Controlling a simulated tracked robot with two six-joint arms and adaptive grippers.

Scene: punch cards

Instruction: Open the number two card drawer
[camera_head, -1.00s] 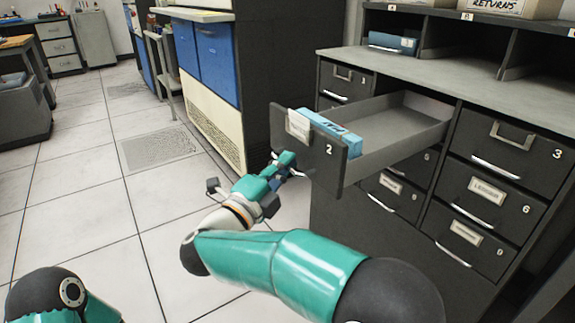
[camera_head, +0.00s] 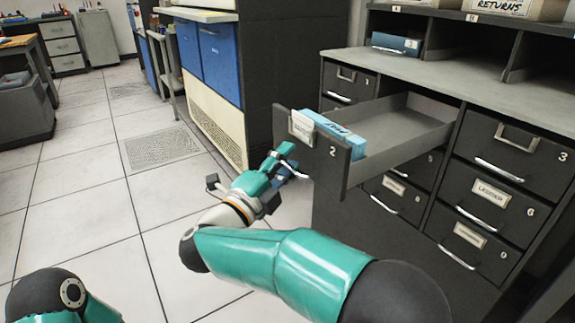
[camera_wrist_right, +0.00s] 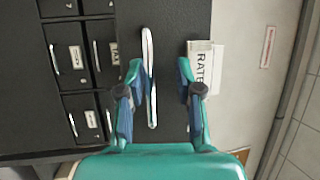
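The number two drawer (camera_head: 332,171) is pulled far out of the dark cabinet, and its inside shows. A label holder and a white "2" are on its front. My right gripper (camera_head: 288,160) is at the drawer front, below the label. In the right wrist view, its two fingers (camera_wrist_right: 158,90) are apart, with the silver handle (camera_wrist_right: 149,75) between them, nearer the left finger. They do not look clamped on it. My left gripper is out of view; only part of that arm shows at bottom left.
Blue card packs (camera_head: 340,138) lie in the front of the drawer. Other closed drawers, such as number three (camera_head: 508,140), stay in the cabinet. A blue-doored unit (camera_head: 219,62) stands behind. The tiled floor (camera_head: 85,225) on the left is clear.

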